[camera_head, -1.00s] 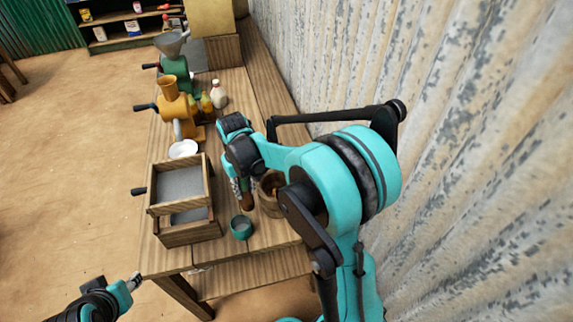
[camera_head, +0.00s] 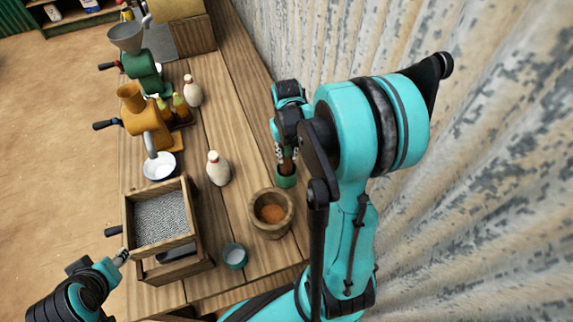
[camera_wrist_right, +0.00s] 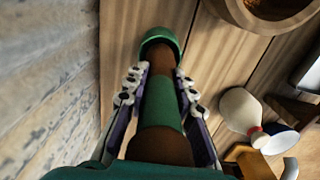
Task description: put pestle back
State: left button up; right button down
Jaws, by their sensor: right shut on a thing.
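The pestle (camera_wrist_right: 158,140) is brown with a green band. My right gripper (camera_wrist_right: 160,85) is shut on it. In the head view my right gripper (camera_head: 287,157) is by the wall, beyond and right of the wooden mortar, pointing down at a small green cup (camera_head: 287,181). The green cup also shows at the pestle's far end in the wrist view (camera_wrist_right: 160,37); I cannot tell how deep the pestle sits in it. The wooden mortar (camera_head: 272,231) holds reddish-brown powder. My left gripper (camera_head: 122,257) is small at lower left, by the sieve box; its jaws are unclear.
A wooden sieve box (camera_head: 190,235) stands at the table's left, with a teal cup (camera_head: 234,257) near the front. A white bottle (camera_head: 218,170) and a white bowl (camera_head: 160,166) stand mid-table. Orange (camera_head: 147,120) and green (camera_head: 143,72) grinders are behind. The corrugated wall (camera_head: 480,200) is close on the right.

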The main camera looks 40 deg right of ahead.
aim_at(286, 163)
jog(key=shift+w+f, duration=0.1)
jog(key=shift+f, duration=0.85)
notch_tip(286, 163, down, 3)
jog(key=shift+f+b, duration=0.1)
jog(key=shift+b, duration=0.65)
jog(key=shift+f, duration=0.2)
jog(key=c, duration=1.7)
grip_release()
jog(key=shift+f, duration=0.1)
jog(key=o, duration=0.4)
jog(key=shift+r, duration=0.2)
